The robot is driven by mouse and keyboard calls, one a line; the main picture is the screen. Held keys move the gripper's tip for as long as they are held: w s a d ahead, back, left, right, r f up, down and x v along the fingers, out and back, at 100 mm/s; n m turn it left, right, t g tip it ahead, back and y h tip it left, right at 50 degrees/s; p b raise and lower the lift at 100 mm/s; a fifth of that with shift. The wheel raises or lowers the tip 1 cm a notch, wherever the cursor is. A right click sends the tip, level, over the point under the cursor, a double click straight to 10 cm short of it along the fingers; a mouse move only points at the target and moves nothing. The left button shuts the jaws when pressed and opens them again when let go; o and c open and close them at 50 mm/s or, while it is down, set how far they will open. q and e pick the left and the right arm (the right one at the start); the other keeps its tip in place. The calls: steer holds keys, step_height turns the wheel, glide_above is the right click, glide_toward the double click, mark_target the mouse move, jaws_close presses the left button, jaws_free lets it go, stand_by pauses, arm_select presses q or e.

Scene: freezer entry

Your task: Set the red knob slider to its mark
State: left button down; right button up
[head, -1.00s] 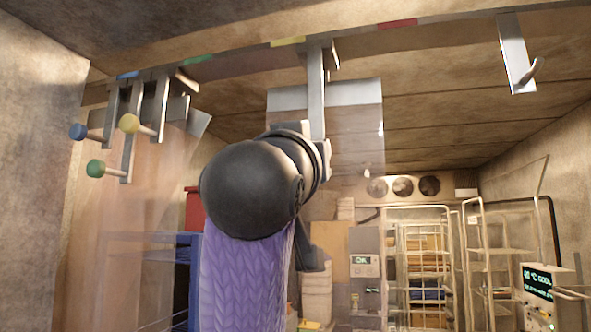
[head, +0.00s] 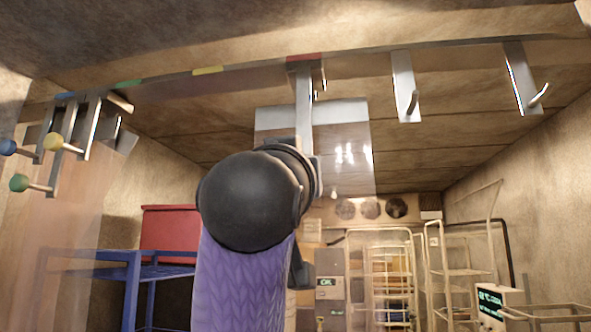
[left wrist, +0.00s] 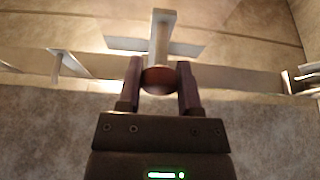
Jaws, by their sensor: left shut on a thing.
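In the left wrist view, my left gripper (left wrist: 159,68) is shut on the dark red knob (left wrist: 159,82), one finger on each side. The knob is at the end of a metal hanger (left wrist: 162,35). In the head view, this hanger (head: 304,100) hangs from the overhead rail (head: 350,57) directly under the red mark (head: 305,57). The knob and fingers are hidden there behind my black wrist. A clear curtain panel (head: 345,160) with a metal top plate hangs behind the hanger. My right gripper is not in view.
Hangers with a blue knob (head: 8,147), yellow knob (head: 54,141) and green knob (head: 19,183) cluster at the left. Yellow (head: 207,70), green (head: 128,83) and blue (head: 65,96) marks lie left along the rail. Two fixed-looking hooks (head: 405,88) (head: 524,80) hang to the right.

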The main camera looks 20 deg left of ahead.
arm_select(q)
steer(key=shift+s+r, duration=0.1)
steer(key=shift+r, duration=0.05)
steer(key=shift+c, duration=1.3)
jaws_free()
steer(key=b+v, duration=0.6)
steer(key=v, duration=0.4)
